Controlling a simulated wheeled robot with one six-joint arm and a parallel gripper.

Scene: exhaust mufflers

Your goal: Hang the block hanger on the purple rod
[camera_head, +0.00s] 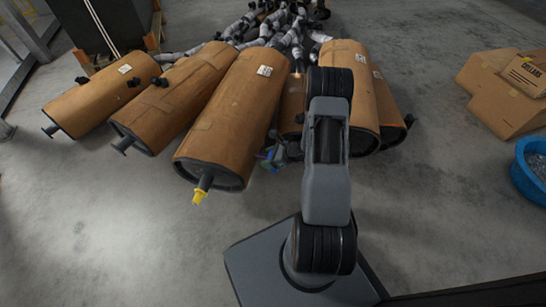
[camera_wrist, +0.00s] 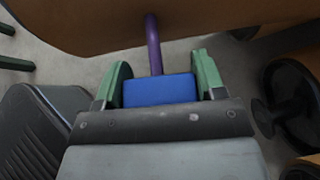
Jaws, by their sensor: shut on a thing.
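The block hanger (camera_wrist: 158,90) is a blue block held between the green fingers of my gripper (camera_wrist: 161,66) in the wrist view. The purple rod (camera_wrist: 153,44) runs from the brown muffler above down to the block's upper edge. The rod's lower end is hidden at the block, so I cannot tell whether it is inside the block or behind it. In the head view my gripper (camera_head: 270,159) is small and partly hidden beside the large front muffler, with a bit of blue and green showing. The purple rod is not clear there.
Several brown-wrapped mufflers (camera_head: 232,118) lie side by side, close around my gripper. One has a yellow-tipped rod (camera_head: 200,191) pointing forward. Cardboard boxes (camera_head: 503,93) and a blue tub (camera_head: 522,176) stand at the right. The floor at front left is clear.

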